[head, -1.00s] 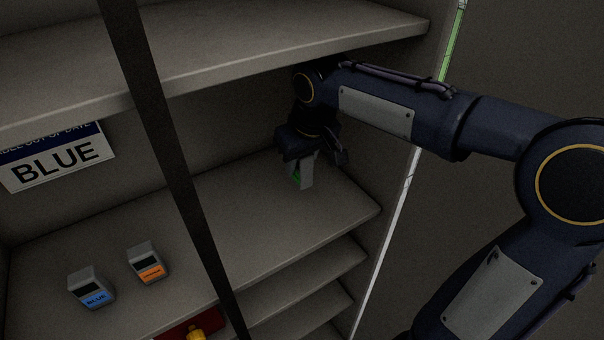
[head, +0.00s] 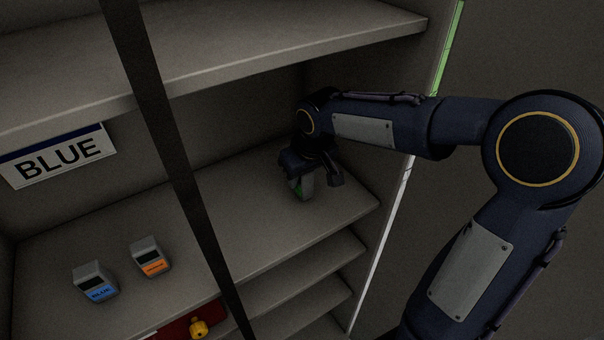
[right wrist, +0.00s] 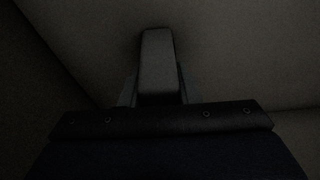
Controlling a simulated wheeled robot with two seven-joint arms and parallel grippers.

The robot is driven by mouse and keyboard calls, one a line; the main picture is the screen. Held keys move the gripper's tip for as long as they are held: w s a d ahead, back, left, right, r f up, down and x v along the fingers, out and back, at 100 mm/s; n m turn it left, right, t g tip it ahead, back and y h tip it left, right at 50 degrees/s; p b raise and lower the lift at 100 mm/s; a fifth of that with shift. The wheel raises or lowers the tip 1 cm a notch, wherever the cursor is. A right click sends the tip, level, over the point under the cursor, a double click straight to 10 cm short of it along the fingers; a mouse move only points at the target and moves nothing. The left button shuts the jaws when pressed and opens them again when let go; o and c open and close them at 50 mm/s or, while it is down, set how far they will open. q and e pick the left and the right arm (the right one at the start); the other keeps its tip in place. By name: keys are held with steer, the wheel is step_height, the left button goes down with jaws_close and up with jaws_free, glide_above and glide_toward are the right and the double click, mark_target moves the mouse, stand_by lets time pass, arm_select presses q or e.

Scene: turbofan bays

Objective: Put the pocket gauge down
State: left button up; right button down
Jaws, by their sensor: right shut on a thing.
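My right gripper (head: 306,178) reaches into the shelf bay from the right, pointing down over the right part of the middle shelf (head: 270,220). It is shut on a small grey pocket gauge with a green part (head: 304,189), mostly hidden by the jaws. The gauge is upright, at or just above the shelf; I cannot tell whether it touches. In the right wrist view, a grey block (right wrist: 158,62) stands out beyond the gripper's dark edge, over the dim shelf surface. My left gripper is not in view.
A grey gauge with a blue label (head: 95,282) and one with an orange label (head: 150,257) stand on the shelf at left. A dark post (head: 165,110) crosses in front. An upper shelf (head: 270,45) overhangs. A yellow item (head: 198,328) sits low on red.

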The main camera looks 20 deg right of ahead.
steer(key=c, duration=1.1)
jaws_free()
steer(key=shift+f, duration=0.1)
steer(key=shift+r, duration=0.3)
steer(key=v, duration=0.7)
steer(key=shift+s, duration=0.1)
steer(key=s+f+m+y, duration=0.1)
steer(key=s+f, duration=0.1)
steer(key=s, duration=0.5)
steer(key=s+a+f+m+t+y, duration=0.1)
steer(key=s+f, duration=0.1)
steer(key=s, duration=0.5)
steer(key=s+a+f+m+t+y, duration=0.1)
steer(key=s+f, duration=0.2)
steer(key=s, duration=0.4)
steer(key=shift+a, duration=0.2)
